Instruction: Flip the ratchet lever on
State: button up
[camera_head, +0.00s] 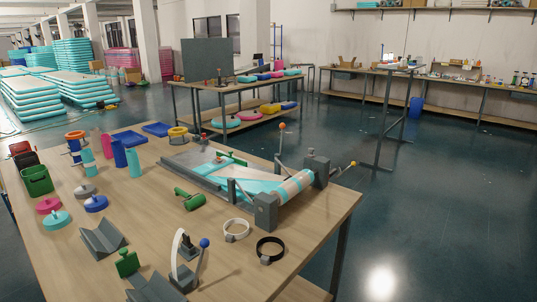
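A rolling fixture stands on the wooden table, with a grey bed (190,163) and a teal and beige roll (292,188) held between two dark grey end blocks (266,212). An upright lever with an orange ball knob (282,126) rises behind the roll. A separate lever with a blue ball knob (204,243) stands tilted on a small grey device at the table's front. No label shows which one is the ratchet lever. My gripper is not in view.
The dark floor (440,210) to the right is clear. Other benches stand behind.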

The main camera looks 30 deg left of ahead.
aim_at(354, 163)
jog(key=u, duration=0.5)
jog(key=i, duration=0.8)
jog(key=u, duration=2.85)
jog(key=k, duration=1.05)
jog(key=z, duration=1.2)
jog(key=i, duration=0.95)
